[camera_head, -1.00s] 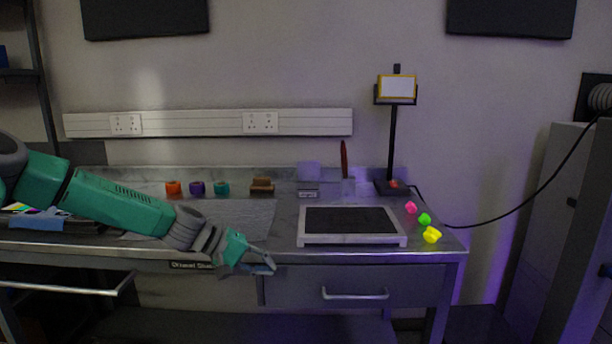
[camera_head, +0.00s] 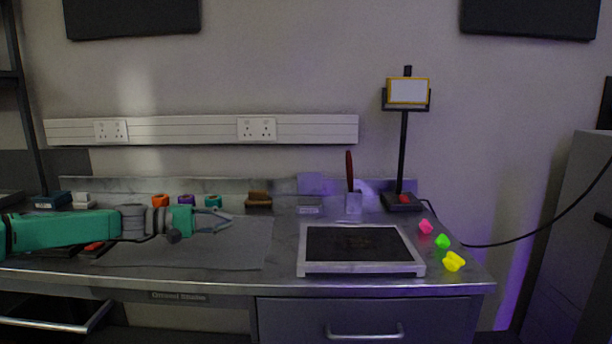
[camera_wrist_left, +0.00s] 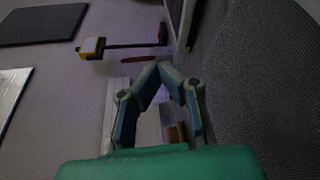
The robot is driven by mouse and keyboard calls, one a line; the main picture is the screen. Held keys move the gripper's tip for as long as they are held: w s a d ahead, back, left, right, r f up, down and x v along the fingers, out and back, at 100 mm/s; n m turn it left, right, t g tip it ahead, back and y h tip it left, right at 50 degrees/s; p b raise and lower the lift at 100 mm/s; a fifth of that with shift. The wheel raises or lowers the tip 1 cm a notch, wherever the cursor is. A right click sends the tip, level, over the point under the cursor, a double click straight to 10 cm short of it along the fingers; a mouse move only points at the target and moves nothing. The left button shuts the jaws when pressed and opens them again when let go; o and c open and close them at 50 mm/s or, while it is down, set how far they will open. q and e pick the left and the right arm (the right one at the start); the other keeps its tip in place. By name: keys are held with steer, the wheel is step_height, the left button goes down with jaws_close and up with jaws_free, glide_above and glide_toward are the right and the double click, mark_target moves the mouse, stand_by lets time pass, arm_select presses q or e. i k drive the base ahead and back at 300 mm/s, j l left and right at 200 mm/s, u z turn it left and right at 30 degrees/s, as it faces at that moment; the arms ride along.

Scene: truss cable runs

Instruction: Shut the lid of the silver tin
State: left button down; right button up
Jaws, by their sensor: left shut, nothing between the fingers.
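The silver tin (camera_head: 310,208) stands toward the back of the bench. Its lid (camera_head: 310,184) is raised, upright at the tin's back edge, and looks pale violet in the light. My left gripper (camera_head: 229,219) is to the left of the tin, apart from it, above the grey mat. Its fingers are shut and empty; the fingertips also meet in the left wrist view (camera_wrist_left: 166,68). In that view I cannot clearly make out the tin. My right gripper is not in view.
A brown block (camera_head: 258,200) lies between gripper and tin. Orange, purple and teal rolls (camera_head: 213,201) stand behind my gripper. A cup with a red-handled tool (camera_head: 350,172) and a lamp-like stand (camera_head: 404,160) are right of the tin. A framed dark panel (camera_head: 360,269) lies in front.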

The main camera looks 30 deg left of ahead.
mark_target(308, 182)
steer(key=i+j, duration=0.9)
steer(key=i, duration=0.05)
